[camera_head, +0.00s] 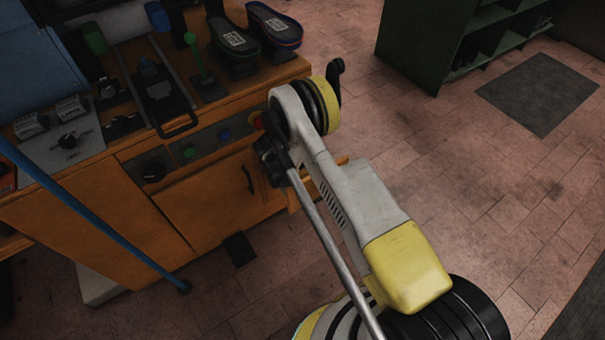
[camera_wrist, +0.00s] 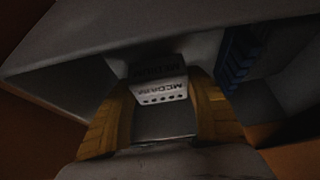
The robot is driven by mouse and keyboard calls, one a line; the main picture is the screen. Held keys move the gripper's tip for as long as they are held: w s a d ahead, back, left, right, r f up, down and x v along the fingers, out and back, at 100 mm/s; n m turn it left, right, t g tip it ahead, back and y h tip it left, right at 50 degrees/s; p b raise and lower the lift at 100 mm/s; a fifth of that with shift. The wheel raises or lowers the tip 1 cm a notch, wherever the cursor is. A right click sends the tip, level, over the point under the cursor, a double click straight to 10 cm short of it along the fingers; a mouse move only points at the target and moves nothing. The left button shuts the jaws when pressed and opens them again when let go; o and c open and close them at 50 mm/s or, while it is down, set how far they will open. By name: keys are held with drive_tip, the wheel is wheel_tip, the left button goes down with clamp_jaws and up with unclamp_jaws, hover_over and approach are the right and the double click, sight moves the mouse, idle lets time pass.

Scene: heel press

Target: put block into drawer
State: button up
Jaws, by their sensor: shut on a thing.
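In the wrist view, the two yellow fingers of my gripper (camera_wrist: 160,108) are closed around a block (camera_wrist: 159,91). The block has a dark top part and a pale face with upside-down dark lettering and a row of dots. A grey, box-like space with pale walls surrounds the fingers and block; it appears to be the inside of the drawer (camera_wrist: 75,57). I cannot tell whether the block touches its floor. In the head view, my arm hides the gripper and block. Some orange wood, perhaps the open drawer's edge (camera_head: 293,199), shows beside the arm.
The orange machine cabinet (camera_head: 215,203) has a closed door, knobs and levers. Shoes (camera_head: 273,27) stand on its top. A blue rod (camera_head: 95,225) slants across its front. A blue ribbed object (camera_wrist: 236,60) is right of the fingers. Tiled floor (camera_head: 480,170) is clear at right.

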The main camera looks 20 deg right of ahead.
drive_tip(key=shift+f, duration=0.7)
drive_tip(key=shift+f, duration=0.15)
drive_tip(key=o, duration=1.4)
drive_tip(key=p+v, duration=0.4)
drive_tip(key=v, duration=0.8)
drive_tip(key=s+d+r+n+t+y, duration=0.1)
drive_tip(key=s+d+r+n+y, duration=0.2)
drive_tip(key=r, duration=1.3)
drive_tip(key=s+r+n+t, duration=0.15)
drive_tip(key=r+n, duration=0.25)
drive_tip(key=r, duration=1.1)
drive_tip(key=s+r+n+t+y, duration=0.1)
drive_tip(key=s+r+n, duration=0.1)
drive_tip(key=s, duration=0.5)
drive_tip(key=s+d+r+n+t+y, duration=0.1)
drive_tip(key=s+r+n, duration=0.2)
drive_tip(key=s, duration=0.5)
drive_tip(key=s+d+r+n+t, duration=0.1)
drive_tip(key=s+r, duration=0.3)
drive_tip(key=s, duration=0.4)
drive_tip(key=shift+d+r+n+y, duration=0.2)
drive_tip(key=shift+r+n+y, duration=0.2)
drive_tip(key=shift+n, duration=0.3)
